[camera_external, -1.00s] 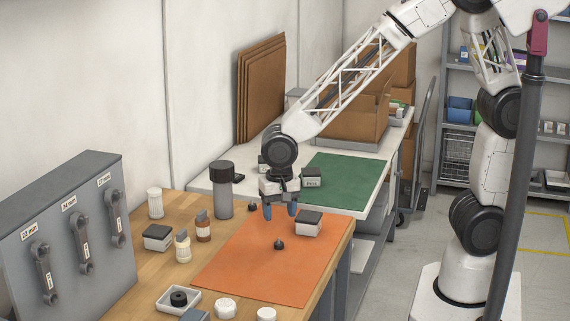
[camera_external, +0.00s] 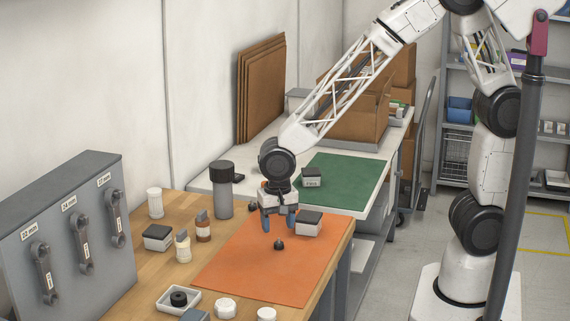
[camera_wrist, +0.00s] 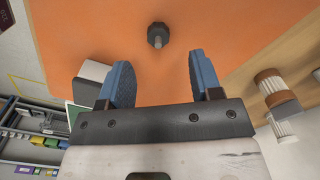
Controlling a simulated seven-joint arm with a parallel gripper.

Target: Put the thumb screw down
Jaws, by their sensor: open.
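The thumb screw (camera_external: 278,245) is a small black knob with a short stem. It rests on the orange mat (camera_external: 250,270) on the wooden bench. In the wrist view the thumb screw (camera_wrist: 158,36) lies beyond the fingertips, roughly midway between them, with its stem pointing toward my gripper. My gripper (camera_external: 279,225) has blue fingers and hangs just above the mat, next to the screw and apart from it. In the wrist view my gripper (camera_wrist: 158,70) is open, with nothing between the fingers.
A white box with a dark lid (camera_external: 309,223) stands close to the right of my gripper. A similar small black knob (camera_external: 252,206) sits behind the mat. A grey cylinder (camera_external: 223,190), small bottles (camera_external: 183,246) and a white tray (camera_external: 178,300) stand left of the mat.

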